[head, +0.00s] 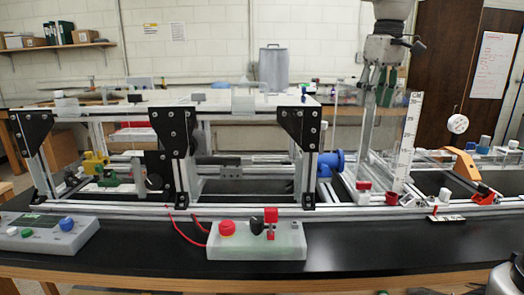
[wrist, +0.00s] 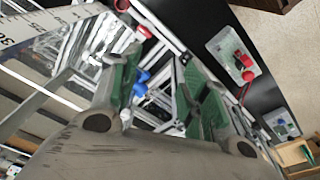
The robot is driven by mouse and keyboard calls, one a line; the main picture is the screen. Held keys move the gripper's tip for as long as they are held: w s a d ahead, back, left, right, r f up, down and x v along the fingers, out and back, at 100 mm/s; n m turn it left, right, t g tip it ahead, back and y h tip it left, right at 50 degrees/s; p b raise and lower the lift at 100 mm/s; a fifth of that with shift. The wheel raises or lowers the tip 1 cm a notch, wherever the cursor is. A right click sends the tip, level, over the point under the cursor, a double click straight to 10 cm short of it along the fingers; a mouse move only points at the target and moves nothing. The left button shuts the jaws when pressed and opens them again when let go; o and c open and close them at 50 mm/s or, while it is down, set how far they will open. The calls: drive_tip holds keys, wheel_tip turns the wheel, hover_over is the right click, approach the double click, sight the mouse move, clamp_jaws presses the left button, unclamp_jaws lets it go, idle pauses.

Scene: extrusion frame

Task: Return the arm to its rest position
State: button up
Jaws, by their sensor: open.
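My gripper (head: 377,90) hangs pointing down at the upper right of the head view, above the right part of the extrusion frame (head: 250,212). Its green-padded fingers are apart with nothing between them. In the wrist view my gripper (wrist: 163,85) shows two spread green fingers, with frame bars and a blue fitting (wrist: 141,82) visible beyond the gap. The fingers appear clear of the frame. The upper part of my arm is cut off by the top of the head view.
A clear upright panel with a ruler strip (head: 407,140) stands just right of my gripper. A control box with a red button (head: 262,240) and a grey box (head: 47,235) sit on the black bench in front. A grey canister (head: 273,70) stands behind.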

drive_tip(key=s+d+f+m+t, duration=0.1)
drive_tip(key=s+d+f+m, duration=0.1)
drive_tip(key=s+d+f, duration=0.2)
drive_tip(key=s+d+f+m+t, duration=0.2)
drive_tip(key=s+d+f, duration=0.3)
drive_tip(key=s+f, duration=0.6)
drive_tip(key=s+m, duration=0.1)
drive_tip(key=s, duration=0.6)
drive_tip(key=shift+s+f, duration=0.3)
